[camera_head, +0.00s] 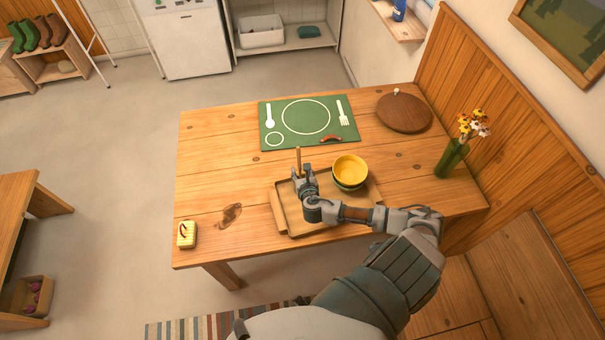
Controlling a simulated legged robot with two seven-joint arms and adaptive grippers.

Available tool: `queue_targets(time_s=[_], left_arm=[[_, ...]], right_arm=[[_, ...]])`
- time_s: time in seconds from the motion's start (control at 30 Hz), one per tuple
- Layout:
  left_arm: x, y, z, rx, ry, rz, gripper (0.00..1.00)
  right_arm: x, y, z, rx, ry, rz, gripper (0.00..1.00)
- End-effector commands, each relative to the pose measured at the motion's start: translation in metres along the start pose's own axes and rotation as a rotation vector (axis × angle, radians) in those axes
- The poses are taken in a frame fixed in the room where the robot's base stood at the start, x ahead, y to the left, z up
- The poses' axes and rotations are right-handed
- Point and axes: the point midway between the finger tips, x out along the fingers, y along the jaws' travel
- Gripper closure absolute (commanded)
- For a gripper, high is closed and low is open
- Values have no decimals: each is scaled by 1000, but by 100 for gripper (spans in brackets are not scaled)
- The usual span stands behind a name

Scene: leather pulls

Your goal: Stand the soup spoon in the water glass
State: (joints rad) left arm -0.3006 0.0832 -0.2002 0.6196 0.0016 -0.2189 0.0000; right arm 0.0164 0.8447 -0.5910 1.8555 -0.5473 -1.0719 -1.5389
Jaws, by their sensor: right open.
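My right gripper (300,177) is open over the left part of a wooden tray (283,206). A thin brown upright stick (299,158) shows just behind its fingers; it may be the soup spoon's handle, but its lower end is hidden by the gripper. I cannot make out the water glass; it may be behind the gripper. I cannot tell whether the stick stands in anything or touches the fingers. My left gripper is not in view.
Yellow and green stacked bowls (349,170) stand on the tray's right side. A green placemat (310,122) with white printed outlines lies behind. The table's left part is mostly clear.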

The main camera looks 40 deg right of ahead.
Motion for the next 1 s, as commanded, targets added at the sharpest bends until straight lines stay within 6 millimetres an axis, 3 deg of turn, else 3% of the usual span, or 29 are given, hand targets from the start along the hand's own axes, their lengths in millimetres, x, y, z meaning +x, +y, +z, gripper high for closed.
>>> queue_targets(time_s=[0.17, 0.4, 0.6, 1.0], left_arm=[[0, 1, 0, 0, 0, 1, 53], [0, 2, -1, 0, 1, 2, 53], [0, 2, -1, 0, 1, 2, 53], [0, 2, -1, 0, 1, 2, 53]], right_arm=[[-21, 0, -1, -1, 1, 3, 55], [-75, 0, -1, 0, 2, 3, 55], [-107, 0, -1, -1, 1, 2, 55], [-117, -1, -1, 0, 1, 0, 55]])
